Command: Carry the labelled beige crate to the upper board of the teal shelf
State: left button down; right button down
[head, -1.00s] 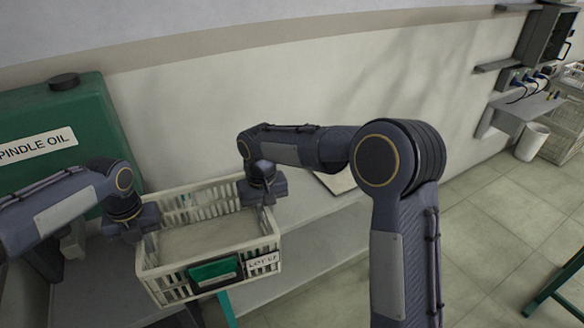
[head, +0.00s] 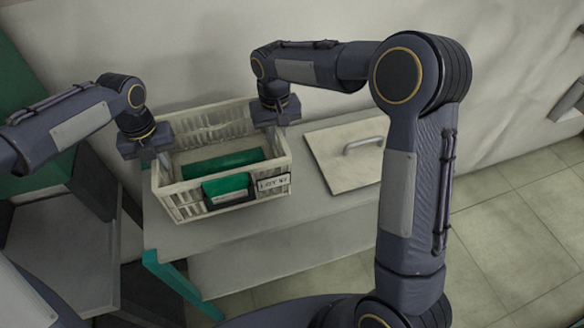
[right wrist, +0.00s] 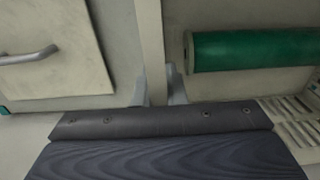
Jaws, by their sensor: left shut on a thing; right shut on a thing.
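The beige slatted crate (head: 180,207) hangs between my two grippers, over the pale top board (head: 250,228) of the teal-legged shelf (head: 170,275). Its front carries a green card (head: 226,186) and a white label (head: 272,184). A green roll (head: 222,162) lies inside; it also shows in the right wrist view (right wrist: 250,50). My left gripper (head: 150,160) is shut on the crate's left side. My right gripper (head: 277,118) is shut on its right side, and its fingertips straddle the rim in the right wrist view (right wrist: 158,88). I cannot tell whether the crate touches the board.
A flat beige panel with a grey handle (head: 345,158) lies on the board right of the crate. The wall stands close behind. A dark grey surface (head: 65,245) is at the lower left, beside a green container (head: 20,110). Tiled floor is free at right.

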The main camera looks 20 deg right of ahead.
aim_at(166, 176)
pick_arm(q)
jog(key=shift+r, duration=0.15)
pick_arm(e)
jog(key=shift+r, duration=0.15)
pick_arm(q)
jog(key=shift+a, duration=0.1)
pick_arm(e)
jog(key=shift+s, duration=0.1)
